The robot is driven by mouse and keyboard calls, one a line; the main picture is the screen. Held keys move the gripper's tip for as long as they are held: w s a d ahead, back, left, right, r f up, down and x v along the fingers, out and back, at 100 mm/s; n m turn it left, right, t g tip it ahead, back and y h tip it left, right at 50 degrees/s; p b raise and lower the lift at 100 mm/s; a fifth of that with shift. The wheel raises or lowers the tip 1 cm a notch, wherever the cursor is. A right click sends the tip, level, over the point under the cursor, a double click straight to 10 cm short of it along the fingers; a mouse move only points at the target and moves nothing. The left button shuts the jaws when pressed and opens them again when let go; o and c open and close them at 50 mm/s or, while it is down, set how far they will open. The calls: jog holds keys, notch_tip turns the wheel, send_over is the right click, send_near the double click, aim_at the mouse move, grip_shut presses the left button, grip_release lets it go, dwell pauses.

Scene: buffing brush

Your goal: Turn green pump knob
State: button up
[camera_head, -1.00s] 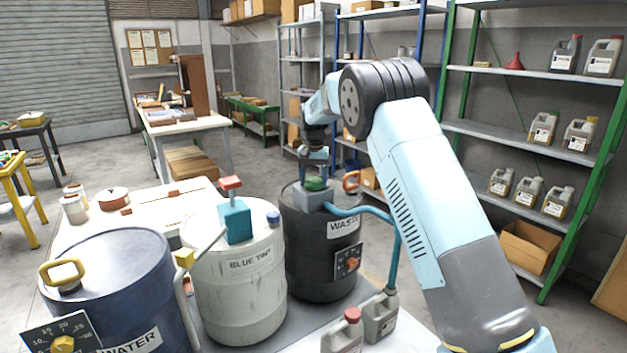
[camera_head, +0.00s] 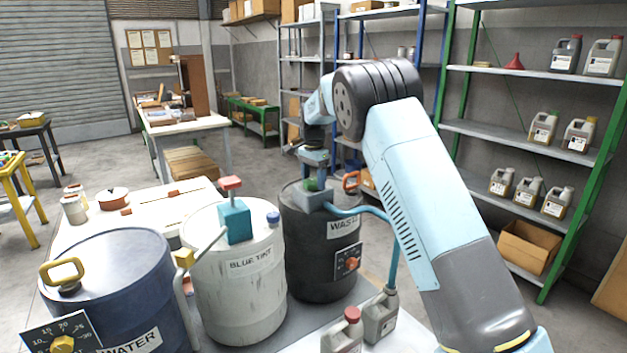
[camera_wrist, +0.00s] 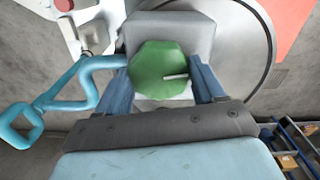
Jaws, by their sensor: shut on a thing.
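The green pump knob (camera_wrist: 160,70) is an octagonal green cap with a pale slot on its right side. It sits on a grey pump block (camera_head: 312,200) on top of the dark drum (camera_head: 295,255) labelled WASTE. My gripper (camera_wrist: 165,75) reaches it from above, with one blue finger on each side of the knob, shut on it. In the head view my gripper (camera_head: 313,180) hides most of the knob (camera_head: 312,185); only a little green shows. The knob's underside is hidden.
A teal hose (camera_head: 365,211) runs right from the pump block. An orange handle (camera_head: 350,181) stands close beside my gripper. The white BLUE TINT drum (camera_head: 245,285) and blue WATER drum (camera_head: 120,270) stand left. Grey jugs (camera_head: 380,317) are in front.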

aim_at(314, 180)
jog(key=shift+w+r, duration=0.1)
jog(key=shift+r, duration=0.1)
dwell(0.3)
jog(key=o, duration=1)
jog(key=shift+f, duration=0.15)
jog(key=shift+o, duration=0.2)
notch_tip(314, 180, up, 14)
jog(key=shift+f, duration=0.15)
